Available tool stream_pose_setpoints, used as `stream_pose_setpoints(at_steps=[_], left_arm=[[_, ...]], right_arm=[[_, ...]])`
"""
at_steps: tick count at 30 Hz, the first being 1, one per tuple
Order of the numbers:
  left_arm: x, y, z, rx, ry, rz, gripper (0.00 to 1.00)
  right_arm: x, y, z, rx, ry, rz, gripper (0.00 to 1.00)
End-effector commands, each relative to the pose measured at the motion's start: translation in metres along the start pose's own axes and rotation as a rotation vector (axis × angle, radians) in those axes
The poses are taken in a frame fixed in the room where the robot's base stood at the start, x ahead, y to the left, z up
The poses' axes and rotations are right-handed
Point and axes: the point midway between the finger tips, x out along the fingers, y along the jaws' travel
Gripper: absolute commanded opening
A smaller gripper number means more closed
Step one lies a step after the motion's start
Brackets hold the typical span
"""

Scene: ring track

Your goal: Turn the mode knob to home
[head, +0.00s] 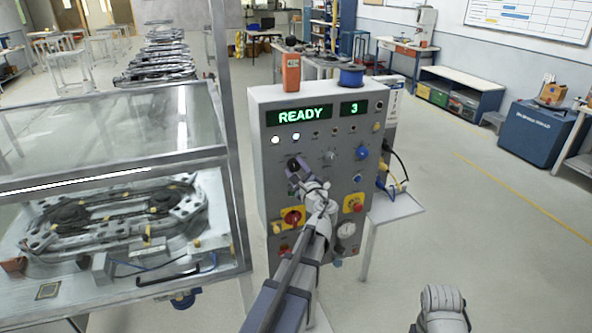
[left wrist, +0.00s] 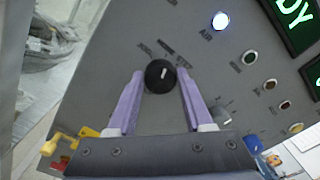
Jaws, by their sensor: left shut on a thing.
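The mode knob is a round black knob on the grey control panel (head: 330,205). In the left wrist view the knob (left wrist: 160,76) sits between the two purple fingers of my left gripper (left wrist: 161,80), which are shut on it. A short white mark shows on its face, pointing up and slightly right in that view. Small labels surround it, too blurred to read surely. In the head view my left gripper (head: 297,174) reaches the panel's upper left part and the knob (head: 293,163) shows at its tips. My right arm shows only partly at the bottom right; its jaws are not visible.
A red rotary switch (head: 292,217) on a yellow plate and a blue knob (head: 361,153) are nearby. A glass-covered ring track (head: 110,215) stands left. Floor is clear to the right.

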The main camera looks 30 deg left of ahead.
Motion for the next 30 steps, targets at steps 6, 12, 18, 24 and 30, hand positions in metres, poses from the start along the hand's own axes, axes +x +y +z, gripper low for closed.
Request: stream_pose_setpoints(at_steps=[6, 12, 18, 24, 30], left_arm=[[-0.0003, 0.0004, -0.0001, -0.006, 0.001, 0.001, 0.00], [-0.0003, 0.0004, -0.0002, -0.005, 0.001, 0.001, 0.53], [-0.0002, 0.0003, -0.0001, -0.004, 0.000, 0.000, 0.76], [-0.0002, 0.0001, -0.0001, -0.004, 0.000, 0.000, 0.81], [-0.0090, 0.0006, 0.0004, -0.004, 0.001, 0.000, 0.81]], right_arm=[[0.0002, 0.0000, 0.0000, 0.000, 0.000, 0.000, 0.50], [0.0002, 0.0000, 0.0000, 0.000, 0.000, 0.000, 0.50], [0.0001, 0.0000, 0.0000, 0.000, 0.000, 0.000, 0.50], [0.0001, 0.0000, 0.0000, 0.000, 0.000, 0.000, 0.50], [0.0001, 0.0000, 0.0000, 0.000, 0.000, 0.000, 0.50]])
